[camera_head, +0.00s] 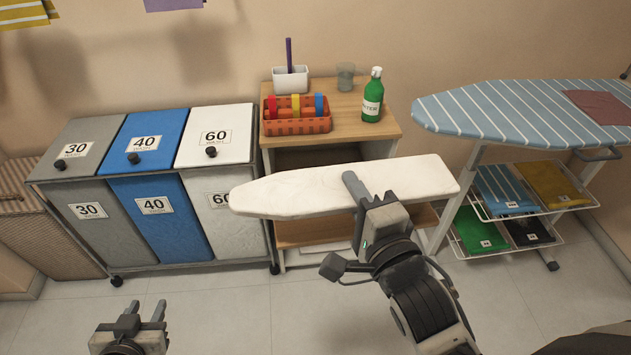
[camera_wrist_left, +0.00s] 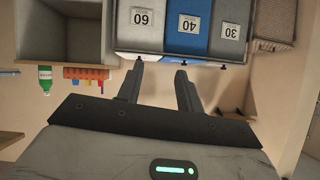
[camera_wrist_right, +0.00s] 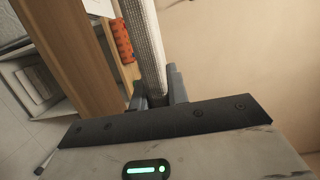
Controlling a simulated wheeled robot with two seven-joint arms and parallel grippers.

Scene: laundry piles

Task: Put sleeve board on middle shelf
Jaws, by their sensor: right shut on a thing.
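The sleeve board (camera_head: 300,192) is a white, padded, tapered board, held level in front of the wooden shelf unit (camera_head: 368,147). My right gripper (camera_head: 358,190) is shut on it right of its middle. In the right wrist view the board (camera_wrist_right: 143,40) runs edge-on between the fingers (camera_wrist_right: 160,90). The board hides much of the unit's front. A wooden shelf (camera_head: 300,233) shows below the board, and a dark open compartment (camera_head: 300,157) shows above it. My left gripper (camera_head: 146,310) is low at the front left, open and empty; its spread fingers show in the left wrist view (camera_wrist_left: 160,80).
An orange basket (camera_head: 297,126), a white holder (camera_head: 290,79), a glass (camera_head: 345,77) and a green bottle (camera_head: 373,97) stand on the unit's top. Sorting bins (camera_head: 155,185) stand left. A striped ironing board (camera_head: 480,115) with racks stands right. Floor in front is clear.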

